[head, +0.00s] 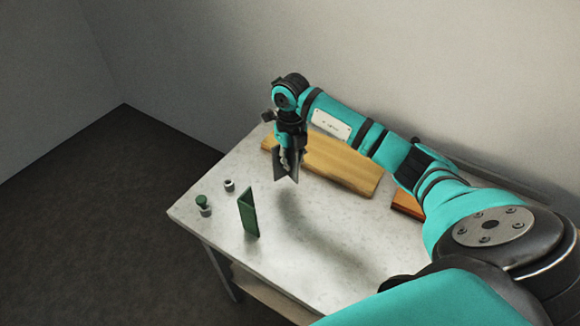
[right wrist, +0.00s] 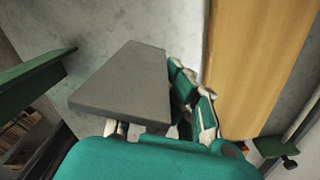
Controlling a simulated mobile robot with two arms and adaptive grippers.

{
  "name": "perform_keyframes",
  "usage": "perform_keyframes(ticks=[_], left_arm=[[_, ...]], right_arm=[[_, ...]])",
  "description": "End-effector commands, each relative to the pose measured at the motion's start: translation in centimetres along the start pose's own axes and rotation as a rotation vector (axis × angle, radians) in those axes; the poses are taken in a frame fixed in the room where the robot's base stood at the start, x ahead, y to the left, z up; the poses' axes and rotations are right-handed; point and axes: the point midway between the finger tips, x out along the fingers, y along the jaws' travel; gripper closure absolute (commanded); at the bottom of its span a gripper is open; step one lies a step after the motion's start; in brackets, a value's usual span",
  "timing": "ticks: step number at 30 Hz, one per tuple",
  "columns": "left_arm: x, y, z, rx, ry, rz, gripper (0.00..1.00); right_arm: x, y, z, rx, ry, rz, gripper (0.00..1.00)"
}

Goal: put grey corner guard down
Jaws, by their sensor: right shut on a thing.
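The grey corner guard (head: 287,169) is in my right gripper (head: 286,158), above the far left part of the table. In the right wrist view the guard (right wrist: 125,85) shows a broad flat grey face, with the gripper's fingers (right wrist: 193,95) at its right edge. The gripper is shut on it. The guard appears raised off the tabletop; the exact gap is hard to tell. A green corner guard (head: 248,217) stands upright on the table, nearer and to the left; it also shows in the right wrist view (right wrist: 30,78). My left gripper is not in view.
The pale table (head: 320,235) has a clear middle and front. A wooden board (head: 335,167) lies along the back. An orange-brown block (head: 407,203) is at the right, partly behind my arm. Small pale pieces (head: 229,185), one with a green top (head: 202,201), stand near the left edge.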

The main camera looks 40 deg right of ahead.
Motion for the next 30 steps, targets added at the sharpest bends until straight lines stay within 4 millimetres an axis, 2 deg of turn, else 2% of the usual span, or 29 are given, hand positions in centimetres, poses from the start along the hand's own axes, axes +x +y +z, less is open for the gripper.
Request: perform_keyframes(ticks=[3,7,19,20,24,25,30], left_arm=[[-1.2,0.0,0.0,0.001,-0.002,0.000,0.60],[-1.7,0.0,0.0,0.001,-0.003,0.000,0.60],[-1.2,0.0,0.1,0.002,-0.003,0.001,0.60],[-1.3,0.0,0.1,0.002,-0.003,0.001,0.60],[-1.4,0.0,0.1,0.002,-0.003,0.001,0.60],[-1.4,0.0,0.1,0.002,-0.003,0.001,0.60],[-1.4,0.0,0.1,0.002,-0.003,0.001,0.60]], right_arm=[[1.4,0.1,0.1,0.001,0.006,0.002,1.00],[3.0,0.1,0.2,0.001,0.002,0.002,1.00],[3.9,0.0,0.2,0.000,-0.001,0.001,1.00],[3.8,0.0,0.2,0.000,-0.001,0.001,0.92],[3.8,0.0,0.2,0.000,-0.001,0.001,0.73],[3.8,0.0,0.2,0.000,-0.001,0.001,0.71],[3.7,0.0,0.2,0.000,-0.001,0.001,0.71]])
